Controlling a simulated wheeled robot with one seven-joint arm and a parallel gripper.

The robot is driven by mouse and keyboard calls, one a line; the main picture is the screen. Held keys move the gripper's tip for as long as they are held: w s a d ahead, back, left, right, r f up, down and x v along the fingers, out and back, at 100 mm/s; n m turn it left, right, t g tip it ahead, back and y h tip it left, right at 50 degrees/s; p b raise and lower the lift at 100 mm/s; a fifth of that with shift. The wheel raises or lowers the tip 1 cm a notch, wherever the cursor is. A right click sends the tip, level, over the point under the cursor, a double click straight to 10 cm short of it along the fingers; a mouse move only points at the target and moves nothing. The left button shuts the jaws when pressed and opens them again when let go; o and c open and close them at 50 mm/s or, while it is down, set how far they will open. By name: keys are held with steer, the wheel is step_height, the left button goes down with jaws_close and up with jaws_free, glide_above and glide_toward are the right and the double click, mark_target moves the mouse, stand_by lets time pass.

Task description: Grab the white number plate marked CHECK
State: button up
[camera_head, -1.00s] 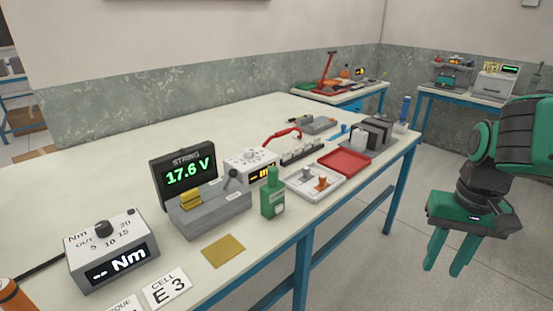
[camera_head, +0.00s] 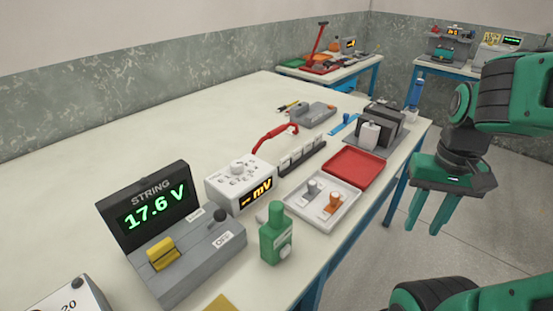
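I can make out no plate marked CHECK in the head view. A dark rack (camera_head: 302,157) in the middle of the bench holds a row of several small white pieces; any marking on them is too small to read. My gripper (camera_head: 412,228) hangs at the right, past the bench's right edge and above the floor. Its two green fingers point down, apart, with nothing between them.
On the bench stand a STRING display (camera_head: 152,205) reading 17.6 V, a grey switch box (camera_head: 188,262), a white mV meter (camera_head: 240,186), a green bottle (camera_head: 276,240), a white tray (camera_head: 322,222), a red tray (camera_head: 350,167) and dark blocks (camera_head: 385,122). The bench's back left is clear.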

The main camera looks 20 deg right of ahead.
steer(key=shift+w+d, duration=0.15)
steer(key=shift+d, duration=0.1)
steer(key=o, duration=0.3)
steer(key=shift+o, duration=0.6)
steer(key=shift+s+r, duration=0.15)
steer(key=shift+s, duration=0.2)
steer(key=n+t+y, duration=0.5)
steer(key=n+t, duration=0.2)
steer(key=n, duration=0.5)
glide_toward(285, 159)
steer(key=s+f, duration=0.1)
steer(key=s, duration=0.1)
steer(key=s+d+f, duration=0.1)
steer(key=s, duration=0.2)
steer(key=s+d+f, duration=0.1)
steer(key=s, duration=0.2)
steer(key=shift+s+d+f, duration=0.1)
steer(key=shift+d+f, duration=0.15)
steer(key=shift+f, duration=0.05)
steer(key=w+a+t, duration=0.1)
steer(key=w, duration=0.2)
steer(key=w+a+f+t+y, duration=0.1)
steer(key=w+a, duration=0.1)
steer(key=w, duration=0.1)
steer(key=w+a+n+t, duration=0.1)
steer(key=w, duration=0.3)
steer(key=shift+w+a+f+y, duration=0.1)
steer(key=shift+a+f+y, duration=0.1)
steer(key=shift+y, duration=0.1)
steer(key=shift+x, duration=2.65)
